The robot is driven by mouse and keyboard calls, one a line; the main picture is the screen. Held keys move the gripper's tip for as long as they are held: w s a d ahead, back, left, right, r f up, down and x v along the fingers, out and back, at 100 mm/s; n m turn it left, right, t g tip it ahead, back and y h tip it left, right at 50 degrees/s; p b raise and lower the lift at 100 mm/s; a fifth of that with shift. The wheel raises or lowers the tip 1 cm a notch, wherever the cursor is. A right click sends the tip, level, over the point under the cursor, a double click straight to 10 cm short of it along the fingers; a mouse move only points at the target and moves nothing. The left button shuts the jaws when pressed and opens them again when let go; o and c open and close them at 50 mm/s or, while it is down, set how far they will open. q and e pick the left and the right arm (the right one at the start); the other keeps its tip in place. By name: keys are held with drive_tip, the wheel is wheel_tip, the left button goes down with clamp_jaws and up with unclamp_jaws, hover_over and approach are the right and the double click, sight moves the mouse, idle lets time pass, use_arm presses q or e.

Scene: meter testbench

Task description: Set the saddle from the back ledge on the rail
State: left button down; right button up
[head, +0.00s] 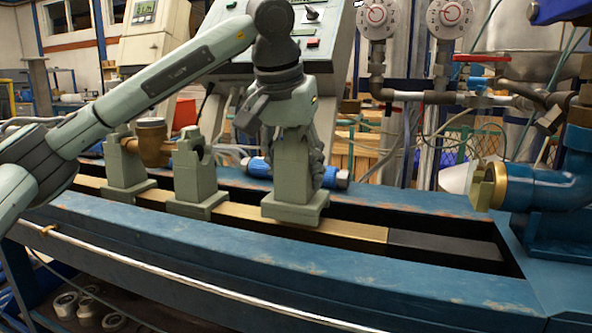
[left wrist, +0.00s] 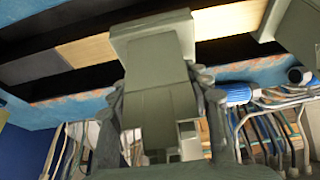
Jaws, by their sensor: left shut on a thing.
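The grey-green saddle (head: 292,203) is upright in my left gripper (head: 300,155), its wide base over the brass-topped rail (head: 350,230). I cannot tell whether the base touches the rail or hangs just above it. In the left wrist view the saddle (left wrist: 150,85) fills the middle between the two fingers, with the rail (left wrist: 230,20) showing on both sides of its base. Two similar saddles stand on the rail to the left, a middle one (head: 194,170) and a far-left one (head: 124,165). My right gripper is not in view.
A brass meter body (head: 152,142) sits by the far-left saddle. A blue cylindrical part (head: 258,167) lies on the back ledge behind the held saddle. A blue pipe with a brass fitting (head: 490,186) stands at the right. The rail's dark right part (head: 440,248) is clear.

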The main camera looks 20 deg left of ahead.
sight(296, 189)
use_arm(q)
drive_tip(key=shift+f, duration=0.2)
idle(0.6)
drive_tip(key=shift+f, duration=0.1)
drive_tip(key=shift+f+b, duration=0.45)
drive_tip(key=shift+f, duration=0.35)
drive_tip(key=shift+f, duration=0.3)
idle(0.8)
drive_tip(key=c, duration=0.6)
unclamp_jaws()
drive_tip(key=shift+s, duration=0.1)
drive_tip(key=shift+c, duration=0.2)
drive_tip(key=shift+f, duration=0.15)
